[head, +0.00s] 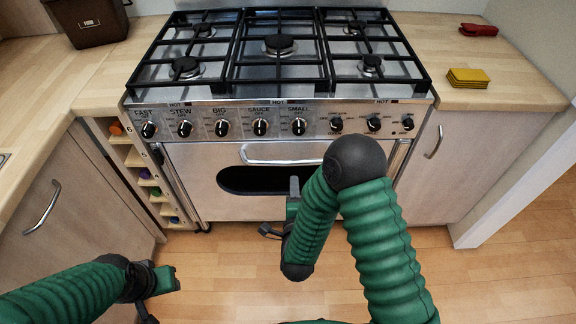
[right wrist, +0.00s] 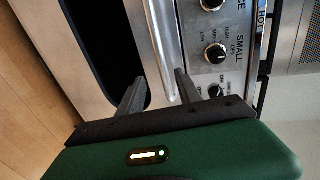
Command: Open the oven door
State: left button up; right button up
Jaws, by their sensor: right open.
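The oven door (head: 210,200) is a shut silver panel with a dark oval window (head: 237,180). Its curved silver handle (head: 285,161) runs across the top of the door. In the right wrist view the handle (right wrist: 153,45) shows as a bar passing between the two dark fingertips of my right gripper (right wrist: 160,76). Those fingers are apart, and I cannot tell how far they reach around the bar. In the head view my right arm hides part of the door and most of that gripper. My left gripper (head: 156,296) is at the lower left, away from the oven; its jaws are unclear.
A row of knobs (head: 260,127) sits above the door, and black grates (head: 278,60) cover the hob. A narrow rack (head: 133,158) and cabinets flank the oven. A yellow sponge (head: 468,77) lies on the right counter. Open wooden floor (head: 225,255) lies in front.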

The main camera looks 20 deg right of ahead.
aim_at(291, 164)
jog(key=x, duration=0.4)
jog(key=b+x, duration=0.1)
jog(key=x, duration=0.3)
jog(key=b+x, duration=0.1)
jog(key=x, duration=0.4)
jog(key=shift+w+a, duration=0.2)
jog(key=shift+a, duration=0.15)
jog(key=shift+w+d, duration=0.2)
jog(key=shift+a, duration=0.2)
jog(key=shift+c, duration=0.2)
jog(key=shift+a, duration=0.1)
jog(key=shift+c, duration=1.3)
grip_shut()
pick_arm(q)
jog(key=f, duration=0.2)
jog(key=shift+a+f, duration=0.35)
jog(key=shift+a, duration=0.1)
pick_arm(e)
jog(key=shift+s+d+f, duration=0.1)
jog(key=shift+d, duration=0.1)
